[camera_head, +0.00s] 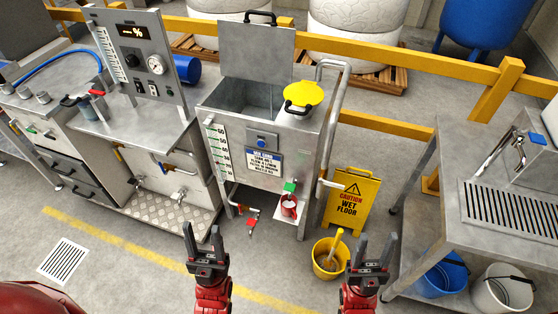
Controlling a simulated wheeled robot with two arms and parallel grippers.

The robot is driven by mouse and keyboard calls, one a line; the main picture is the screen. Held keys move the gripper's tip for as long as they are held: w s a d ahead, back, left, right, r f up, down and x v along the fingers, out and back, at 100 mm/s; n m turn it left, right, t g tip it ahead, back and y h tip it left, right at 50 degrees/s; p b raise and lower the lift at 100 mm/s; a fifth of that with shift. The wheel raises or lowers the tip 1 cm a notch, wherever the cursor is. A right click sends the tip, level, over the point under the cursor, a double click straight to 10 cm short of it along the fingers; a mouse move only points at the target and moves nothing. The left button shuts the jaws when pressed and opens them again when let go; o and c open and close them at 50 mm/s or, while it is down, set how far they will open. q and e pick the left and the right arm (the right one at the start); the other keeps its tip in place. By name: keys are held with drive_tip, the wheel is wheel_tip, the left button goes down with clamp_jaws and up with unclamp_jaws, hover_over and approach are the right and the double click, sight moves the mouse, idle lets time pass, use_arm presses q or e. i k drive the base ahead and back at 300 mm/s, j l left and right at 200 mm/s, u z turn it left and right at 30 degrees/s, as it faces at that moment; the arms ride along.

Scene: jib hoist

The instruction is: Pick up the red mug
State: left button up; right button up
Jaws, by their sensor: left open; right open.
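The red mug (289,207) stands upright on a small ledge low on the front of the grey metal tank (222,122), just below a green-handled tap (290,187). My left gripper (205,245) is open and empty, in front of the tank, to the left of the mug and lower in the picture. My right gripper (375,251) is open and empty, to the right of the mug and lower in the picture. Neither gripper touches the mug.
A yellow bucket (320,268) stands on the floor near my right gripper, with a wet floor sign (350,198) behind it. A steel table (440,160) stands at right, a control bench (150,130) at left. A yellow rail (400,58) runs behind.

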sight(290, 209)
drive_tip(key=i+j, duration=0.15)
drive_tip(key=j, duration=0.25)
drive_tip(key=i+j, duration=0.15)
drive_tip(key=j, duration=0.2)
drive_tip(key=i+j, duration=0.15)
drive_tip(key=j, duration=0.25)
drive_tip(key=i+j, duration=0.1)
drive_tip(key=j, duration=0.3)
drive_tip(key=i+j, duration=0.15)
drive_tip(key=j, duration=0.2)
